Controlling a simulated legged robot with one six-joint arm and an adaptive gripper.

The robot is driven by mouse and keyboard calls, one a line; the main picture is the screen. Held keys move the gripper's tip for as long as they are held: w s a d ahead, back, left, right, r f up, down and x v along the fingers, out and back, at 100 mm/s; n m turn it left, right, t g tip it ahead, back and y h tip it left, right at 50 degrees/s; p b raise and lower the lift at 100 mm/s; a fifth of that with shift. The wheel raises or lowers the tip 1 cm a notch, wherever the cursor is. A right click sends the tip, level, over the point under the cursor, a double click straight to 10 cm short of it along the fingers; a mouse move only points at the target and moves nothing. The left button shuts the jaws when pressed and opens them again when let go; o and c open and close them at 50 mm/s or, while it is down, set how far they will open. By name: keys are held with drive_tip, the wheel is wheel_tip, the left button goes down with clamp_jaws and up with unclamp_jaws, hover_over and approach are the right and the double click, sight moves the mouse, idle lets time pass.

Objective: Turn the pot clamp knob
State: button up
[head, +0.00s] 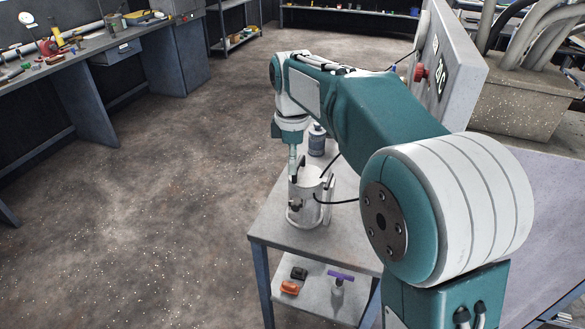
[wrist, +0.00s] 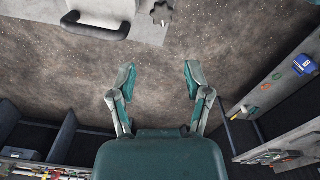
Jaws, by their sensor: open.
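A pale metal pot (head: 308,212) stands upright near the front corner of a grey table. A small dark knob (head: 295,206) shows on its near side. In the wrist view, a grey star-shaped knob (wrist: 162,13) is at the top edge, right of a black curved handle (wrist: 95,32) on a pale round body, cut off by the frame. My gripper (wrist: 159,68) is open and empty, with its fingers spread over the floor in that view. The star knob is beyond the fingertips, apart from them. In the head view, my gripper is small and close to the pot's top.
A dark bottle (head: 317,140) stands behind the pot on the table (head: 270,222). A lower shelf (head: 318,300) holds an orange item, a black item and a purple-handled tool. A grey panel with a red knob (head: 421,73) stands at the right. Open floor lies left.

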sight(296, 201)
drive_tip(key=shift+o, duration=0.2)
drive_tip(key=shift+d, duration=0.15)
drive_tip(key=s+d+f+m+t+y, duration=0.2)
drive_tip(key=s+d+m+t+y, duration=0.15)
drive_tip(key=m, duration=0.45)
drive_tip(key=shift+g, duration=0.25)
drive_tip(key=x, duration=1)
drive_tip(key=shift+w+d+f, duration=0.15)
drive_tip(key=shift+w+f, duration=0.05)
drive_tip(key=shift+f, duration=0.15)
drive_tip(key=c, duration=0.9)
